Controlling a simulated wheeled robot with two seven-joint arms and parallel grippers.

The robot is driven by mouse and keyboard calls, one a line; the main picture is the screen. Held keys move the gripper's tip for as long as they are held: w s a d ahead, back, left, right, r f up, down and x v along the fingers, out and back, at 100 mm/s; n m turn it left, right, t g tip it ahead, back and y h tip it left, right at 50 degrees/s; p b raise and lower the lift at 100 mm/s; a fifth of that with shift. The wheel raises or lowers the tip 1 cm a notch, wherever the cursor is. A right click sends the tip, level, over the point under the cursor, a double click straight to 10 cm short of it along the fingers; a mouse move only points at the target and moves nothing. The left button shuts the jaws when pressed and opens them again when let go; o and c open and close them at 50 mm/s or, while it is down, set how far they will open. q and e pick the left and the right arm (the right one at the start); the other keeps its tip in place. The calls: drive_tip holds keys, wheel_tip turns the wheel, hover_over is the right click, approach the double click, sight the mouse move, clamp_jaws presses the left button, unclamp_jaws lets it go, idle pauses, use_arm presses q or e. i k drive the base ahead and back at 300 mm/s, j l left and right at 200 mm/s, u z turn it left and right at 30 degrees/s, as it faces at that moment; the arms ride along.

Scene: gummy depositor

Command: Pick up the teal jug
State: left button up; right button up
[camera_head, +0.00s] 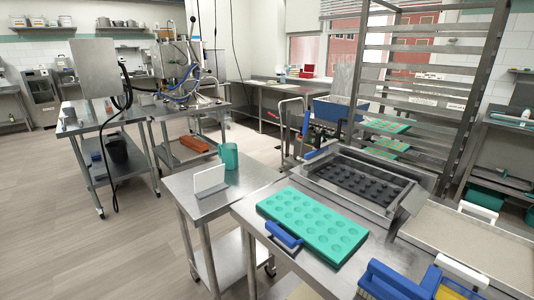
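The teal jug (231,158) stands upright near the back edge of a small steel table (237,194) in the middle of the head view. A white card or sign (209,180) stands just in front and to the left of it. The jug's handle seems to be on its left side. Nothing touches the jug from above, and its contents cannot be seen. Neither of my grippers is in view.
A teal mould tray (312,224) and a blue-handled tool (284,235) lie on the nearer steel table. A metal tray with a dark mould (357,180) is behind them. A tall rack (420,75) stands at right. Open floor (90,250) is at left.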

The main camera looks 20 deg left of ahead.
sight(229, 156)
drive_tip(key=i+j+z, duration=0.25)
drive_tip(key=j, duration=0.65)
drive_tip(key=j+z, duration=0.25)
drive_tip(key=j, duration=0.65)
drive_tip(key=i+j+z, duration=0.1)
drive_tip(key=j+z, duration=0.15)
drive_tip(key=j, duration=0.7)
